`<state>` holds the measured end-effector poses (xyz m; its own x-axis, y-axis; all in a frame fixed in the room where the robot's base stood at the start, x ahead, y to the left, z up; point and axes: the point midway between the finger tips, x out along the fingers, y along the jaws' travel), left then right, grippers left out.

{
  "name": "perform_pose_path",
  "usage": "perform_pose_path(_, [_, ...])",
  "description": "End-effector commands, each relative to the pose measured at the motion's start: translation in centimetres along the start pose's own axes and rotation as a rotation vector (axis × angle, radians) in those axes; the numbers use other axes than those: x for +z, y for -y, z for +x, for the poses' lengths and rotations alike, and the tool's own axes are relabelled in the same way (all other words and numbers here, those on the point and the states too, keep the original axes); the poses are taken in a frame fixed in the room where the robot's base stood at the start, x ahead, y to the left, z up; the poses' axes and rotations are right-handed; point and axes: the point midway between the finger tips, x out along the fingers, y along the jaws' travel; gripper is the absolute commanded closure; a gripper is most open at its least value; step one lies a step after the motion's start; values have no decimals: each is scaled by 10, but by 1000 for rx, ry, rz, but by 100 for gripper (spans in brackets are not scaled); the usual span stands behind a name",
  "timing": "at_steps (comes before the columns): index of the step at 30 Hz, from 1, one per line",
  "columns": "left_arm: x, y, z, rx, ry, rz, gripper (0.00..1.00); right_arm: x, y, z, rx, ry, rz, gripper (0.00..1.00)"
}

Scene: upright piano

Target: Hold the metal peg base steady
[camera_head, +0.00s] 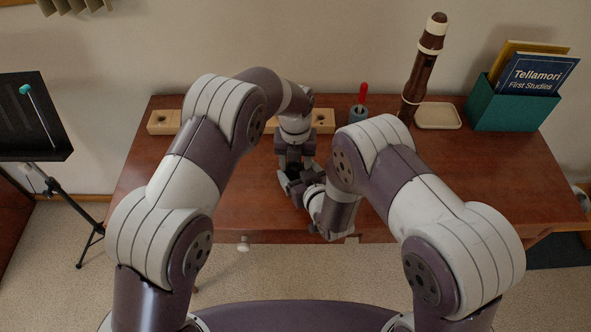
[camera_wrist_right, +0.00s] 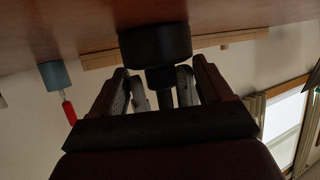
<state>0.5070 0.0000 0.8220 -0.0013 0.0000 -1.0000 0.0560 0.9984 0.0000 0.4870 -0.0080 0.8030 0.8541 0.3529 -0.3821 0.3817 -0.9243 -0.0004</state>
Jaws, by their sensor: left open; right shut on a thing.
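In the right wrist view, which looks upside down, a dark round metal peg base (camera_wrist_right: 155,42) with a narrower stem lies between my right gripper's fingers (camera_wrist_right: 160,82). The right gripper is shut on it; the exact contact is hard to see in the dark. In the head view, my right gripper (camera_head: 309,193) is low over the front part of the desk. My left gripper (camera_head: 291,172) comes down from behind, very close to it, and is open. The two grippers overlap in this view and hide most of the base, so I cannot tell whether the left fingers touch it.
A pale wooden rail (camera_head: 163,122) with holes lies along the back of the brown desk (camera_head: 480,170). A blue cup (camera_head: 358,114) holds a red-handled tool. A brown wooden pipe (camera_head: 422,70), a tan tray (camera_head: 438,116) and a teal book box (camera_head: 510,108) stand right. The desk's right side is clear.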

Motion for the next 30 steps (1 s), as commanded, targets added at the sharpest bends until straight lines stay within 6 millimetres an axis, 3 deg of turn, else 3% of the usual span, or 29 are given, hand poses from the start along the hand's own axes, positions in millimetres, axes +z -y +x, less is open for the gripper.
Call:
perform_pose_path(9, [1,0,-41,-1,3,-1,39,1,-1,0,2,2,1,100])
perform_pose_path(16, [0,0,-43,0,1,-1,39,0,0,0,1,2,0,100])
perform_pose_path(18, [0,0,-42,0,-1,-1,53,0,0,0,1,2,0,100])
perform_pose_path(21, [5,2,-47,-4,11,-1,53,0,0,0,1,1,0,100])
perform_pose_path(23, [7,3,-52,-6,15,-118,53,0,0,0,1,1,0,100])
perform_pose_path(26, [8,3,-58,-11,17,-447,53,0,0,0,1,1,0,100])
perform_pose_path(30, [8,4,-65,-16,14,-1016,53,0,0,0,1,1,0,100])
